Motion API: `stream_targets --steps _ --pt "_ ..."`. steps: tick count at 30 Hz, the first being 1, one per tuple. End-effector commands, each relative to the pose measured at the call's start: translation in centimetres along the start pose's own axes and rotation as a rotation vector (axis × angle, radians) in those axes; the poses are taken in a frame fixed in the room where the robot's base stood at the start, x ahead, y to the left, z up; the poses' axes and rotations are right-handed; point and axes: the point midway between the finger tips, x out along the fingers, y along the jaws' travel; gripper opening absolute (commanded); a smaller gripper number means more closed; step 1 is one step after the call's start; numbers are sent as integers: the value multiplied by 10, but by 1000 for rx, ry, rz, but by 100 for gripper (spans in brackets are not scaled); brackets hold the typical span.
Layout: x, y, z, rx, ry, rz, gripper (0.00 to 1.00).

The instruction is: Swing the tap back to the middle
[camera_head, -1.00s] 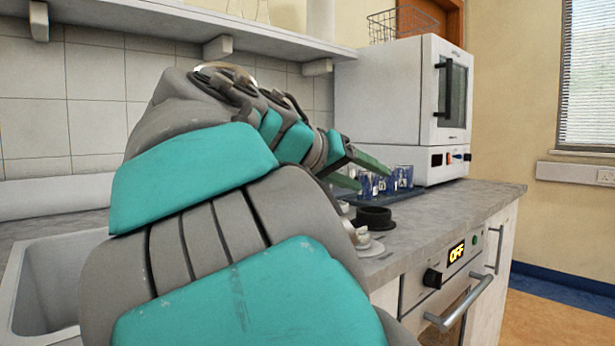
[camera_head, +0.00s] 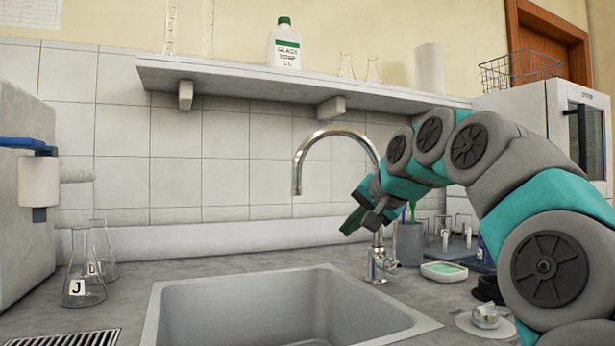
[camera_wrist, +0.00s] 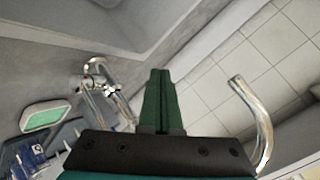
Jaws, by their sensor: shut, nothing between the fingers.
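Part of the neck is hidden by my gripper. In the wrist view my gripper's green fingers (camera_wrist: 161,75) lie together, between the spout (camera_wrist: 255,115) on the right and the tap's base (camera_wrist: 98,80) on the left. I cannot tell whether they touch the tap.
The sink (camera_head: 270,300) is empty. A soap dish (camera_head: 443,271) and a grey cup (camera_head: 409,245) stand right of the tap. A shelf (camera_head: 300,82) runs above, carrying a bottle (camera_head: 284,48).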

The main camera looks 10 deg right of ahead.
Motion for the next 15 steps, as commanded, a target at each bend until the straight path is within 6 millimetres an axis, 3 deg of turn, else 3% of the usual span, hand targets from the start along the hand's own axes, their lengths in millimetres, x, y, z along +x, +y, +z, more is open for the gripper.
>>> stream_targets --steps 1,3,6,10,15 --pt "1 -20 -9 76 -42 -125 0" --pt "1 -39 -22 181 -91 -281 0" --pt "-3 -54 -46 318 -139 -461 0" --pt "-10 -58 -72 442 -170 -612 0" --pt "-10 -58 -85 506 -187 -681 0"
